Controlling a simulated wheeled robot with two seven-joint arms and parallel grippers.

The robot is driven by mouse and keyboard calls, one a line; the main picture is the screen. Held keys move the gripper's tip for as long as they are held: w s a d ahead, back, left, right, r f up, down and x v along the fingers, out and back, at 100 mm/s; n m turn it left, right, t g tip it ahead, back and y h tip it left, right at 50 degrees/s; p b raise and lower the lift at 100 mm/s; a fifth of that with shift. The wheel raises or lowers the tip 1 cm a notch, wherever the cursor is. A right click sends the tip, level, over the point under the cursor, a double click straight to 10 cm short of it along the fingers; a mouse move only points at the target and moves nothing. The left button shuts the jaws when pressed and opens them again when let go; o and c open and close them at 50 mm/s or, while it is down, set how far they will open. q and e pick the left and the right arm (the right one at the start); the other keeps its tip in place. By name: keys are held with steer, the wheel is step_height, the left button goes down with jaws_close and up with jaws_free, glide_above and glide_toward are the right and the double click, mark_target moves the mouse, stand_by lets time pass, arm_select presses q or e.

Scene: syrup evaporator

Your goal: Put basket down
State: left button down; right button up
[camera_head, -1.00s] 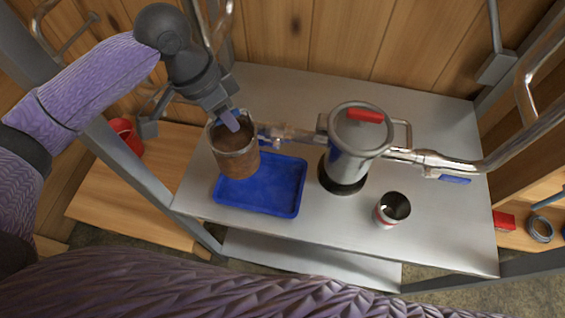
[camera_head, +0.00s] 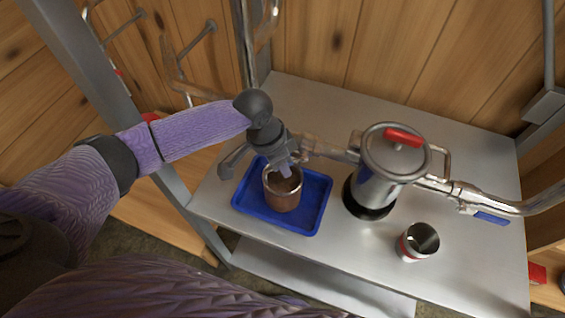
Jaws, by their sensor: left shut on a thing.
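The basket (camera_head: 283,194) is a small round brown container with a pale metal rim. It is upright over the blue tray (camera_head: 313,215) on the metal table, and appears to be at or just above the tray floor; I cannot tell whether it touches. My left gripper (camera_head: 285,170) comes down from above and is shut on the basket at its far rim. The fingertips are partly hidden by the gripper body and the rim. My right gripper is not in view.
A metal pot with a red handle (camera_head: 402,137) stands right of the tray, joined to pipes. A metal cup with a red band (camera_head: 418,242) stands at the front right. Bare metal table (camera_head: 465,245) is free at the right. A pipe with a blue lever (camera_head: 491,217) extends right.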

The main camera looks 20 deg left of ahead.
arm_select(q)
steer(key=c, duration=1.1)
jaws_free()
steer(key=shift+f, duration=0.15)
steer(key=o, duration=0.5)
steer(key=p+v, duration=0.2)
steer(key=v, duration=1)
